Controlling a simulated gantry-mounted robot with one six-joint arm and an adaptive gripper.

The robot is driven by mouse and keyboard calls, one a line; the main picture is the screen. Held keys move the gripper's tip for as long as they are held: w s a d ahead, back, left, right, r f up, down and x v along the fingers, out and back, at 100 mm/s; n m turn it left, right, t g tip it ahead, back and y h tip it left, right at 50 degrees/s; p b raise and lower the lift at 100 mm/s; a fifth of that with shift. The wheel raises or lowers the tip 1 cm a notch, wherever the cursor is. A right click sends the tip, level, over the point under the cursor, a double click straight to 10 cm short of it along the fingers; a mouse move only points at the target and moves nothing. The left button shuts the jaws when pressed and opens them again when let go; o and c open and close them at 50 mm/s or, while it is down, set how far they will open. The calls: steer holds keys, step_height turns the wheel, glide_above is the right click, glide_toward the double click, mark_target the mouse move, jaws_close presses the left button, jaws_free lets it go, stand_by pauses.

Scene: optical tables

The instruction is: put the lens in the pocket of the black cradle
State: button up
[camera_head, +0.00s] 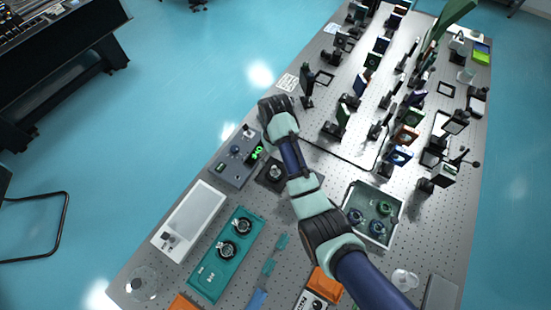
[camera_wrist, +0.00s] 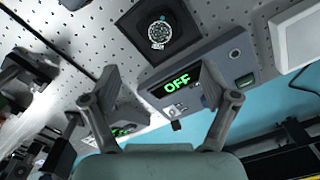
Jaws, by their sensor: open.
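The black cradle (camera_head: 262,180) is a dark square block on the table, beside the grey control box. It also shows at the top of the wrist view (camera_wrist: 131,22). A round, silver-rimmed piece, which looks like the lens (camera_wrist: 159,31), sits in the middle of the cradle; it shows small in the head view (camera_head: 275,173). I cannot tell whether it lies fully flat in the pocket. My gripper (camera_wrist: 160,82) is open, with nothing between its fingers. It is apart from the cradle, over the control box side. In the head view my arm hides the fingers.
The grey control box (camera_head: 235,168) shows a green OFF in the wrist view (camera_wrist: 152,93). A white tray (camera_head: 190,217), a teal tray (camera_head: 208,283) with two round mounts, and a grey bin (camera_head: 398,223) stand nearby. Upright optics (camera_head: 342,117) crowd the far table.

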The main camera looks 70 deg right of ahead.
stand_by(0.4)
steer(key=w+a+r+n+t+h, duration=0.1)
steer(key=w+a+r+n+t, duration=0.2)
steer(key=w+a, duration=0.45)
steer(key=w+a+r+n+t+h, duration=0.1)
steer(key=w+a+r+n+t, duration=0.3)
steer(key=a, duration=0.7)
steer(key=s+a+r+n+t+y, duration=0.1)
steer(key=a+r+t, duration=0.2)
steer(key=a+r, duration=0.4)
steer(key=s+a+r+t+y, duration=0.1)
steer(key=a+r, duration=0.6)
steer(key=a, duration=0.7)
steer(key=shift+s+r+n+t, duration=0.2)
steer(key=shift+r+n+t, duration=0.15)
steer(key=shift+t, duration=0.55)
steer(key=shift+a, duration=0.1)
steer(key=shift+c, duration=0.2)
